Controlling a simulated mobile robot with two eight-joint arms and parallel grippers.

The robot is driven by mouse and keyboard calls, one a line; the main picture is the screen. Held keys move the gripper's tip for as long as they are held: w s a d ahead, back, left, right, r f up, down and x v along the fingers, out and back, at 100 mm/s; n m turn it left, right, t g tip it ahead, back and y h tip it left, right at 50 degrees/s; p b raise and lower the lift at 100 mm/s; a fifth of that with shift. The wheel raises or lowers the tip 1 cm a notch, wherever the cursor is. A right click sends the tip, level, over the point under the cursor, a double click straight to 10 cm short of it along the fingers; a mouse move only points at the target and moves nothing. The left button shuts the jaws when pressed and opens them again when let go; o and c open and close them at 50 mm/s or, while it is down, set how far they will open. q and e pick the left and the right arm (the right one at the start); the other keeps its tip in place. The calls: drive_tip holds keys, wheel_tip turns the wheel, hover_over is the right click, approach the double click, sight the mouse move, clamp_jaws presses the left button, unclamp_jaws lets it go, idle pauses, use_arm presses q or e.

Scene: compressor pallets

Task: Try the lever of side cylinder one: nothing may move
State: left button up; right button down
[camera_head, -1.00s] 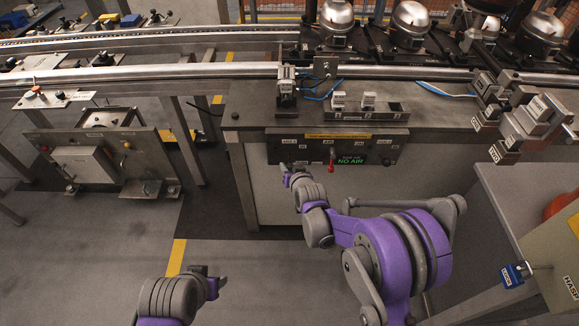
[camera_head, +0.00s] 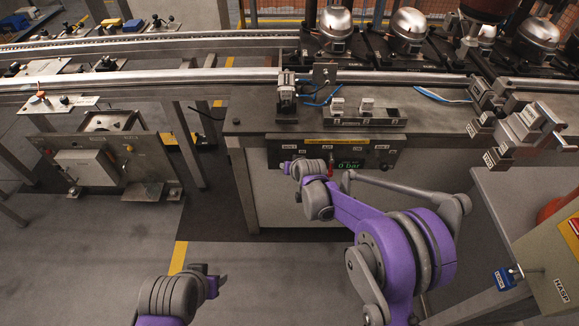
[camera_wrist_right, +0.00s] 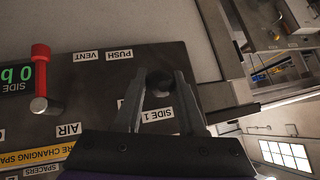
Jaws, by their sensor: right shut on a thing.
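The dark control panel (camera_head: 388,152) hangs on the front of the line bench. In the right wrist view the same panel (camera_wrist_right: 95,88) shows upside down, with labels SIDE 1, PUSH, VENT and AIR. My right gripper (camera_wrist_right: 158,88) has its fingers on either side of a dark, round-ended lever (camera_wrist_right: 160,82) beside the SIDE 1 label, and is shut on it. The lever's stem is mostly hidden. The green display (camera_head: 349,166) reads 0 bar. A red-handled lever (camera_wrist_right: 41,75) stands beside that display. My left gripper (camera_head: 213,275) is empty over the floor, its fingertips apart.
Silver compressors (camera_head: 408,30) stand on dark pallets along the conveyor behind the bench. A small block fixture (camera_head: 362,114) sits on the bench top. A side table (camera_head: 525,195) and a yellow box (camera_head: 558,245) stand at right. The floor below the panel is free.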

drive_tip(key=c, duration=0.5)
unclamp_jaws()
drive_tip(key=p+v, duration=0.1)
drive_tip(key=v, duration=0.9)
drive_tip(key=shift+s+d+r, duration=0.1)
drive_tip(key=shift+s+r, duration=0.15)
drive_tip(key=shift+s, duration=0.05)
drive_tip(key=s+d+r+g+h+p, duration=0.1)
drive_tip(key=s+d+r+p, duration=0.1)
drive_tip(key=s+d+r, duration=0.4)
drive_tip(key=s+d+r+h+p, duration=0.1)
drive_tip(key=s+d+r+p, duration=0.25)
drive_tip(key=s, duration=0.55)
drive_tip(key=s+d+p, duration=0.1)
drive_tip(key=s+d, duration=0.1)
drive_tip(key=s, duration=0.3)
drive_tip(key=s+d+r+g+p, duration=0.1)
drive_tip(key=s, duration=0.4)
drive_tip(key=s+d+r+g+h+p, duration=0.1)
drive_tip(key=s+d, duration=0.1)
drive_tip(key=s, duration=0.3)
drive_tip(key=shift+s+d+r, duration=0.25)
drive_tip(key=shift+d, duration=0.05)
